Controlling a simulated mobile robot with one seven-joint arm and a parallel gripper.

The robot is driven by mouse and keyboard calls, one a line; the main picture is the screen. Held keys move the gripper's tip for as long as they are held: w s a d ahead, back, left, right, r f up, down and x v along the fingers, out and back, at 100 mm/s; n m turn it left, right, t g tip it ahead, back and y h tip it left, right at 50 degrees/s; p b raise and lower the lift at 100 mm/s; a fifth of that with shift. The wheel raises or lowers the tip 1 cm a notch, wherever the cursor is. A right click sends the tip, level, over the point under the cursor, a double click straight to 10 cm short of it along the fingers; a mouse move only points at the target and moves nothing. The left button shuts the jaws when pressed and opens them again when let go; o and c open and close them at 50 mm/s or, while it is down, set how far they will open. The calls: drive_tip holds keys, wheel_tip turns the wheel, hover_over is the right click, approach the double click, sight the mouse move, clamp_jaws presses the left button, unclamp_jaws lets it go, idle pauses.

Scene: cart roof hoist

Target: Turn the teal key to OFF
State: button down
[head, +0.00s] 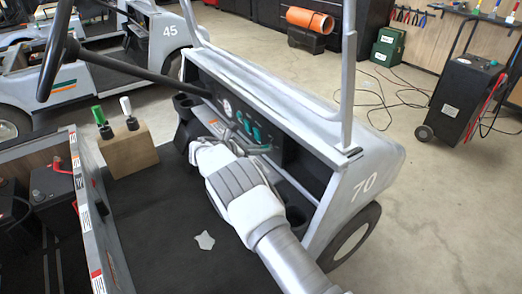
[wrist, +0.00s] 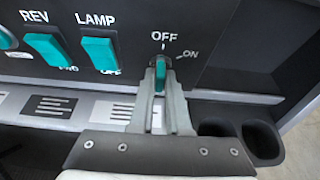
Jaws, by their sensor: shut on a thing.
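The teal key (wrist: 160,74) sits in the black dash panel, with OFF printed above it and ON to its upper right in the wrist view. It stands about upright in that view, in line with the OFF mark. My gripper (wrist: 161,84) is shut on the key, with one grey finger on each side. The lower part of the key is between the fingers. In the head view my arm and wrist reach the dash and I cannot make out the key.
Teal REV (wrist: 48,49) and LAMP (wrist: 99,53) rocker switches are left of the key. A dark cup holder (wrist: 262,138) is at the lower right. In the head view, the steering wheel (head: 54,50) and a wooden block (head: 128,152) with green and white-topped levers are to the left.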

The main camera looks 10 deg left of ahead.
drive_tip(key=c, duration=0.9)
unclamp_jaws()
drive_tip(key=shift+a+r, duration=0.1)
drive_tip(key=p+v, duration=0.3)
drive_tip(key=v, duration=1.4)
drive_tip(key=shift+s+r, duration=0.1)
drive_tip(key=shift+r, duration=0.05)
